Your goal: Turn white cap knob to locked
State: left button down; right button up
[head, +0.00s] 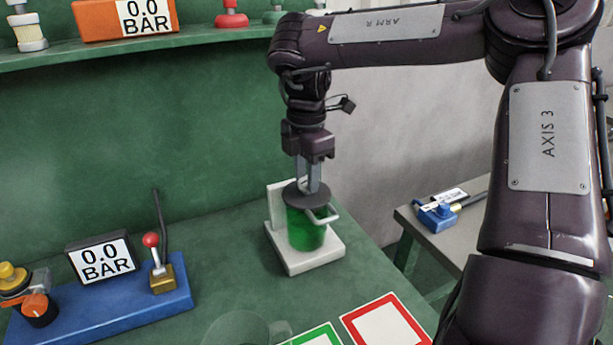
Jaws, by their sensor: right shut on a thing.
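A green see-through canister (304,232) stands upright on a white stand (298,262) with a white back plate. It has a dark grey lid (296,198) with a pale handle (323,217) sticking out towards the front right. My right gripper (308,186) points straight down onto the middle of the lid, its fingers shut on the small pale cap knob there. The fingers hide most of the knob, so I cannot read its turn position or any lock mark. My left gripper is not in view.
Left of the stand, a blue base (128,314) carries a 0.0 BAR display (102,260), a red-ball lever (152,240) and an orange knob (36,306). A clear cup (236,330), a green-framed card (318,336) and a red-framed card (384,322) lie in front. A side table (462,240) holds a blue device (437,216).

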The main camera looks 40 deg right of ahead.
jog(key=m+b, duration=0.1)
jog(key=m, duration=0.3)
dwell(0.6)
jog(key=o, duration=1)
jog(key=shift+r, duration=0.15)
notch_tip(320, 180, up, 8)
jog(key=shift+f, duration=0.2)
